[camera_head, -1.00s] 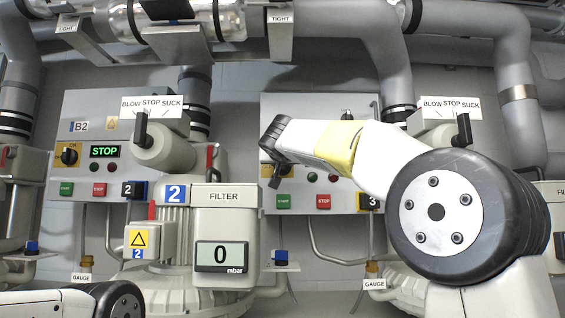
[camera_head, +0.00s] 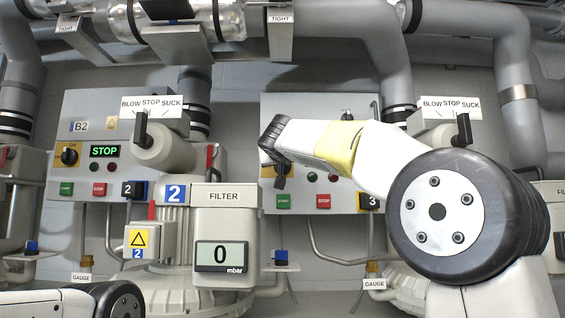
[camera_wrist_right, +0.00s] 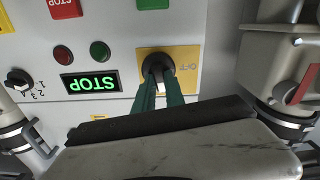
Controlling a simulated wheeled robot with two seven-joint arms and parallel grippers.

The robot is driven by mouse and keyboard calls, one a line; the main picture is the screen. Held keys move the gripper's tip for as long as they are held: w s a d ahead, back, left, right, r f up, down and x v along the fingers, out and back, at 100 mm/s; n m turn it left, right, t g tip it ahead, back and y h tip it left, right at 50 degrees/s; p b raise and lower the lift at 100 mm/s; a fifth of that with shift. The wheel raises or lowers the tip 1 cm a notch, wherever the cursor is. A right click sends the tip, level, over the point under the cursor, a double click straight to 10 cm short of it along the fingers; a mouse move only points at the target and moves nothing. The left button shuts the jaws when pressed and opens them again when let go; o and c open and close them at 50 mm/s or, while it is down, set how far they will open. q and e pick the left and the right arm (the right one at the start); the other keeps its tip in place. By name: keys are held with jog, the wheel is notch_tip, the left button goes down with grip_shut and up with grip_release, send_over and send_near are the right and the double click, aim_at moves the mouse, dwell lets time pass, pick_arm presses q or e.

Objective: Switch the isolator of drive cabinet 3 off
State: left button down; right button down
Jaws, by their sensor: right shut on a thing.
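The isolator (camera_wrist_right: 158,72) of cabinet 3 is a black rotary knob on a yellow plate, seen upside down in the right wrist view. My right gripper (camera_wrist_right: 160,84) has its two green fingers on either side of the knob, shut on it. Its small white label is too blurred to read surely. In the head view my right gripper (camera_head: 274,170) is at the left side of cabinet 3 (camera_head: 335,103) and hides most of the isolator. The cabinet display (camera_wrist_right: 91,82) reads STOP in green. My left gripper is out of view.
Cabinet 3 also has a green button (camera_head: 283,201), a red button (camera_head: 323,201) and a number 3 plate (camera_head: 371,201). Cabinet 2, with its own isolator (camera_head: 69,154), stands to the left.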

jog(key=shift+a+f+n, duration=0.15)
jog(key=shift+f+n, duration=0.05)
jog(key=shift+n, duration=2.45)
jog(key=shift+a+f+n, duration=0.15)
jog(key=shift+n, duration=2.45)
jog(key=shift+a+f+n, duration=0.15)
jog(key=shift+f+n, duration=0.05)
jog(key=shift+n, duration=2.45)
jog(key=c, duration=1.4)
grip_release()
jog(key=s, duration=0.8)
